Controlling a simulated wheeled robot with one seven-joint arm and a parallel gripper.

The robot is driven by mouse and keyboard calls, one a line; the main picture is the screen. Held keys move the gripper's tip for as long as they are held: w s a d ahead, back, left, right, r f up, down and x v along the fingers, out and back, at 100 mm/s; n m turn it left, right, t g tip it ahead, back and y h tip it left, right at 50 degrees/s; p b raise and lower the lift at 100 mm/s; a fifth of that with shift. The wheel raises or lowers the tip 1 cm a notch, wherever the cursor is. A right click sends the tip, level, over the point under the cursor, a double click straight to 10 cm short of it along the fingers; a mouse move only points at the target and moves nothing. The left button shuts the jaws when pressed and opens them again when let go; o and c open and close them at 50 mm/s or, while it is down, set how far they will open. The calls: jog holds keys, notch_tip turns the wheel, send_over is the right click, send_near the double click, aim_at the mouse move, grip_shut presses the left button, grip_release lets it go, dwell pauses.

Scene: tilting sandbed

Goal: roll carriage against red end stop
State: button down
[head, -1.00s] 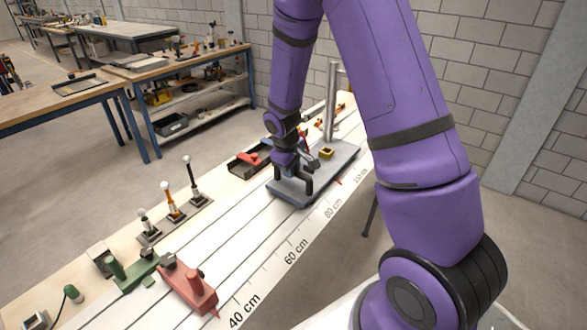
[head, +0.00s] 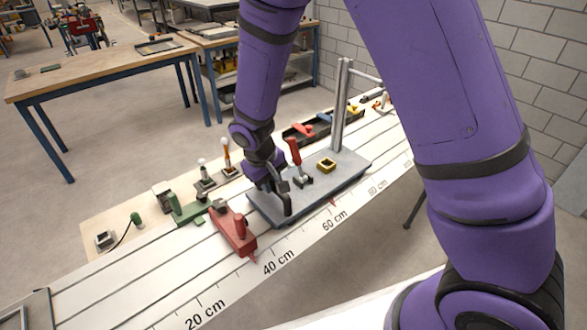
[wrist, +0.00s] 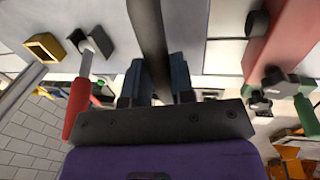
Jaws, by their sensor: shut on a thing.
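My gripper (head: 270,184) is shut on the dark handle (head: 287,199) at the carriage's left end. In the wrist view the handle bar (wrist: 147,35) runs between the fingers (wrist: 158,88). The red end stop (head: 233,232) sits across the rail just left of the carriage. A narrow light gap (wrist: 226,52) shows between carriage and stop (wrist: 278,48) in the wrist view.
A green piece (head: 186,209) stands beside the red stop. Small posts (head: 226,155) and a dark tray (head: 312,131) line the rail's far side. The scale (head: 280,262) runs along the near edge. The rail between carriage and stop looks clear.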

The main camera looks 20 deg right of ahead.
jog(key=shift+s+a, duration=0.3)
jog(key=shift+a, duration=0.5)
jog(key=shift+s+a, duration=0.35)
jog(key=shift+a, duration=0.4)
jog(key=shift+s+a, duration=0.3)
jog(key=shift+a, duration=0.5)
jog(key=c, duration=1)
grip_release()
jog(key=shift+a, duration=0.2)
jog(key=shift+o, duration=0.2)
jog(key=shift+d, duration=0.1)
notch_tip(320, 180, up, 11)
jog(key=a, duration=0.2)
jog(key=shift+s+f, duration=0.15)
jog(key=shift+s, duration=0.3)
